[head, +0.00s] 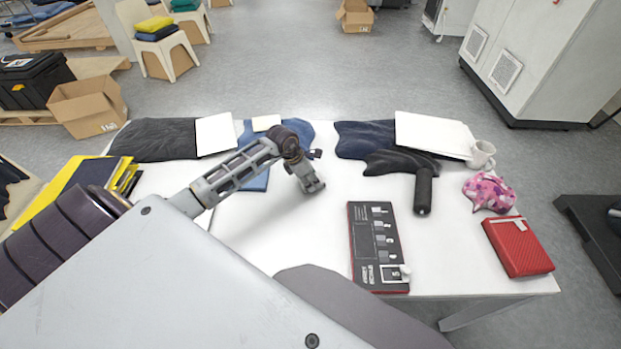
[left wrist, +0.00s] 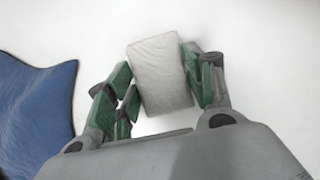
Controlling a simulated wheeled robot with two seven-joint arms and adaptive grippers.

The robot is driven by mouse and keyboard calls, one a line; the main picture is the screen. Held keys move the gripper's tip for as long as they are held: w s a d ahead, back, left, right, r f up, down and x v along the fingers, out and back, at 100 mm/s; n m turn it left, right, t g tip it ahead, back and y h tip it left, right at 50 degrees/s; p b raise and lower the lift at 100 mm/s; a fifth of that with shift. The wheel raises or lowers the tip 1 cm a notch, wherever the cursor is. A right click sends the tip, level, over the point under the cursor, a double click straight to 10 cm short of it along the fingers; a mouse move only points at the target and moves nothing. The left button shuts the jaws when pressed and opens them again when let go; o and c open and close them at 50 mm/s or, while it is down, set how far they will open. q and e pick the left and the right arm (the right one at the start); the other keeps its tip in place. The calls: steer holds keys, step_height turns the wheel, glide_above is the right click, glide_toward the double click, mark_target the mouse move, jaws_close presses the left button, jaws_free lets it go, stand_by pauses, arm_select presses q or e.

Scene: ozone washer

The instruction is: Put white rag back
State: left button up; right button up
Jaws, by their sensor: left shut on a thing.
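The white rag (left wrist: 160,75) shows in the left wrist view as a pale folded block. My left gripper (left wrist: 160,85) is shut on it, with green-padded fingers at its two sides. Bare white tabletop lies behind it; I cannot tell whether the rag touches the table. In the head view my left gripper (head: 314,186) points down over the middle of the white table (head: 265,235), and the rag cannot be made out there. My right gripper is not in view.
Dark and blue cloths with white flat pieces lie along the far edge; one blue cloth (left wrist: 35,110) is left of the gripper. A black cylinder (head: 423,190), a red-edged panel (head: 376,245), a mug (head: 482,155), a pink patterned item (head: 489,191) and a red box (head: 517,247) stand right.

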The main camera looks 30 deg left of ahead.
arm_select(q)
steer(key=shift+f, duration=0.1)
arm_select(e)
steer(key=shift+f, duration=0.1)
arm_select(q)
steer(key=o, duration=1)
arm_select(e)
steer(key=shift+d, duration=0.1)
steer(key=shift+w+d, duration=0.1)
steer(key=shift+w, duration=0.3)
arm_select(q)
steer(key=shift+r, duration=0.25)
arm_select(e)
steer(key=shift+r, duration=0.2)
arm_select(q)
steer(key=v, duration=1.1)
steer(key=shift+s+r, duration=0.1)
steer(key=shift+r, duration=0.3)
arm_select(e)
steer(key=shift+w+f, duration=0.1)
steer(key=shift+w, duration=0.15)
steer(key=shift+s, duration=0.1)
